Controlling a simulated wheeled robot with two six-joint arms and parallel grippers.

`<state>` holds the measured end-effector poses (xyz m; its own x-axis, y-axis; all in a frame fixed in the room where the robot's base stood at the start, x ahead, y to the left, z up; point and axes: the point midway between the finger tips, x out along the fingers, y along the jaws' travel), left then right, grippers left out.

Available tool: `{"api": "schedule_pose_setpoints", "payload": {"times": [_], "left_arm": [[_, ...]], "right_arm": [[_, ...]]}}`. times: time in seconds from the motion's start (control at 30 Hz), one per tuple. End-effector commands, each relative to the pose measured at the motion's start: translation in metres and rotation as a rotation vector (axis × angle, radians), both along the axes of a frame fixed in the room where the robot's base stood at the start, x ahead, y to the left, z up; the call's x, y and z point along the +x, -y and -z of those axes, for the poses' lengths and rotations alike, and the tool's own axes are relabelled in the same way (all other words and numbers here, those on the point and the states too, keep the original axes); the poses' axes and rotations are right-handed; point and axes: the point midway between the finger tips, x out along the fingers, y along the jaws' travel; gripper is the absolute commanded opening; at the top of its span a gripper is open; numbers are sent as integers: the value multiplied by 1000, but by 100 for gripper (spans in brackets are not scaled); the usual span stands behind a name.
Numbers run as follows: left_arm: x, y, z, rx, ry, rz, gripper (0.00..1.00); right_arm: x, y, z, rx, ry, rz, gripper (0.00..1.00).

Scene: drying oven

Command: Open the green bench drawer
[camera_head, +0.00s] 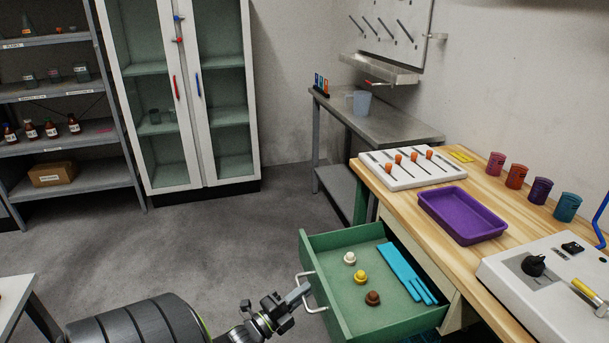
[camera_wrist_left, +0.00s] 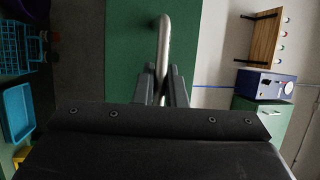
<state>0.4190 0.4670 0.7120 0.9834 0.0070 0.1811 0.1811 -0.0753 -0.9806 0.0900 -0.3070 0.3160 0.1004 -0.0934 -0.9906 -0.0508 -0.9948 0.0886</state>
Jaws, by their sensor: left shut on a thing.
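The green bench drawer (camera_head: 395,314) stands well out from under the wooden bench in the head view. Its green front shows in the left wrist view (camera_wrist_left: 122,50). A pale metal bar handle (camera_head: 308,284) is on the drawer front. My left gripper (camera_head: 303,291) is shut on this handle, and the left wrist view shows the handle (camera_wrist_left: 163,40) between its fingers (camera_wrist_left: 161,88). My right gripper is not in view.
The wooden bench (camera_head: 490,210) carries a purple tray (camera_head: 462,214), a white rack (camera_head: 412,167), several coloured cups (camera_head: 541,190) and a white device (camera_head: 550,290). A glass cabinet (camera_head: 190,90) and shelves (camera_head: 60,95) stand behind. The grey floor (camera_head: 230,240) left of the drawer is clear.

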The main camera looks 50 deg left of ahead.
Motion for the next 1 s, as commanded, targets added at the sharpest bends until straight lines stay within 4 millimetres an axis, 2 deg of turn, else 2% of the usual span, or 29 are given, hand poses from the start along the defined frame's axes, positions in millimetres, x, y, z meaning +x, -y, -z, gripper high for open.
{"api": "schedule_pose_setpoints", "payload": {"times": [0.13, 0.17, 0.3, 0.67, 0.77, 1.0], "left_arm": [[-1, 0, 2, 0, -5, -2, 0], [-1, 0, 2, 0, -5, -2, 15], [-1, 0, 1, 0, -3, -1, 32], [-6, 0, 2, 1, -3, -1, 32], [-18, 0, 5, 1, -4, 0, 32], [-73, 0, 16, 0, -7, -1, 32]], "right_arm": [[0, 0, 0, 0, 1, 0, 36], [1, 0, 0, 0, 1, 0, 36], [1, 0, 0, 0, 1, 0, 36], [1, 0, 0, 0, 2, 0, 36], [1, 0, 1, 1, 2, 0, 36], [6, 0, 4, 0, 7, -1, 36]]}}
